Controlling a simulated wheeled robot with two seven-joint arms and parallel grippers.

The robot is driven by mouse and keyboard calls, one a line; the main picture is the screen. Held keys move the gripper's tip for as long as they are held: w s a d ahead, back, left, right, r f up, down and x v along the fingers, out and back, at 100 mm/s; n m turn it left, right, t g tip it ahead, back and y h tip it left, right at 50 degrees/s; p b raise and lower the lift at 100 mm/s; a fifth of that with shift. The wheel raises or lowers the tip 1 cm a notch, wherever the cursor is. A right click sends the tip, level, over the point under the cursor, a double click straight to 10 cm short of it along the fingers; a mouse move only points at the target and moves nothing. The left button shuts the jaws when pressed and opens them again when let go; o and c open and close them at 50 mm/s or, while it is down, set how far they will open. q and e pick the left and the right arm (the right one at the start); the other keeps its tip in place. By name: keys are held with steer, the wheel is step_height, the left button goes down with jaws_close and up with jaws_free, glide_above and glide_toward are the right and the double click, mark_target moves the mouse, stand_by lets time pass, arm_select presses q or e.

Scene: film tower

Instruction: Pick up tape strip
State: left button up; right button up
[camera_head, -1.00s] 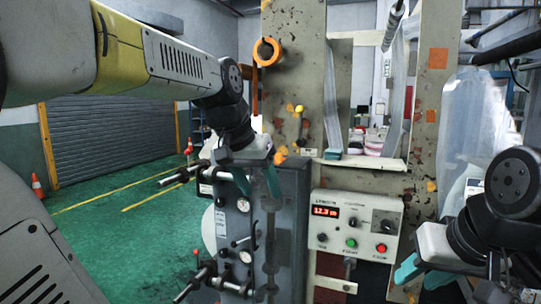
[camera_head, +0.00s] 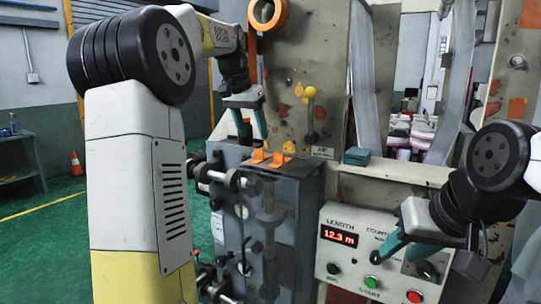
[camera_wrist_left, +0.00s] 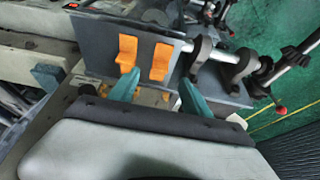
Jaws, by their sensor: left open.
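Two orange tape strips lie side by side on top of a grey machine block (camera_head: 300,185): one on the left (camera_head: 258,156) and one on the right (camera_head: 281,160). In the left wrist view one upright strip (camera_wrist_left: 127,50) and a second strip (camera_wrist_left: 160,62) show on the block's dark top. My left gripper (camera_head: 254,136) is open and empty, its teal fingers pointing down just above and behind the strips. In the left wrist view its fingertips (camera_wrist_left: 157,85) are apart, one close to a strip; I cannot tell if they touch. My right gripper (camera_head: 405,247) seems open and empty before the control panel.
A control panel (camera_head: 345,285) with a red display and buttons stands right of the block. A teal pad (camera_head: 357,156) rests on the ledge. An orange roll (camera_head: 268,14) hangs above. Shafts and knobs (camera_head: 222,178) stick out on the block's left side.

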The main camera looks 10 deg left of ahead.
mark_target(258, 152)
arm_select(q)
steer(key=x, duration=0.7)
steer(key=shift+a+f, duration=0.1)
steer(key=shift+f, duration=0.05)
steer(key=shift+c, duration=0.5)
jaws_close()
